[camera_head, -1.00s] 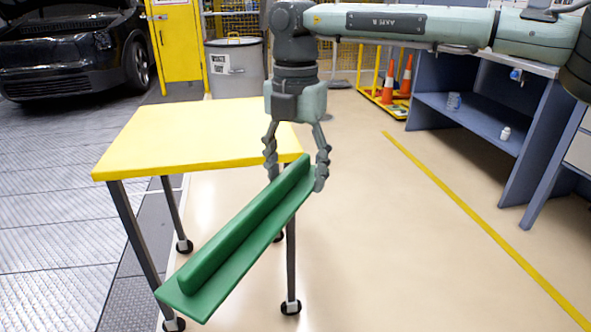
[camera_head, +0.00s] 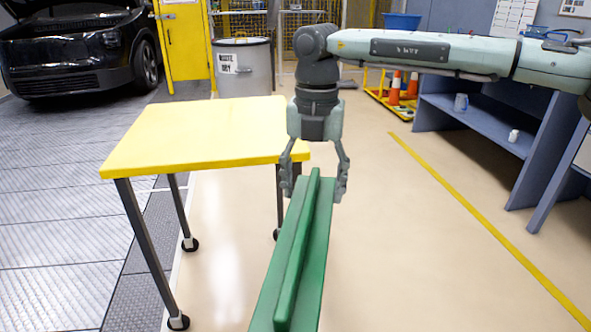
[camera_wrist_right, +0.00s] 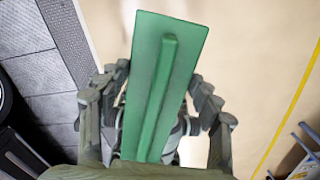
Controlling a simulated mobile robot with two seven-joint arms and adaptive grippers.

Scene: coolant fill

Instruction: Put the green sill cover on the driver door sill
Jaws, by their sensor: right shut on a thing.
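The green sill cover (camera_head: 318,255) is a long flat strip with a raised rib along its length. My right gripper (camera_head: 315,188) is shut on it near its far end and holds it in the air, to the right of the yellow table. In the head view its near end runs out of the bottom of the picture. In the right wrist view the sill cover (camera_wrist_right: 160,90) lies between the two fingers of my right gripper (camera_wrist_right: 158,105). The driver door sill cannot be made out; a dark car (camera_head: 80,50) shows only its front at the upper left. My left gripper is not in view.
A yellow-topped table (camera_head: 200,135) on wheeled legs stands left of my gripper. A grey bin (camera_head: 243,72) and yellow cabinet (camera_head: 183,45) are behind it. A blue workbench (camera_head: 480,120) and orange cones (camera_head: 403,88) stand at the right. The floor between is clear.

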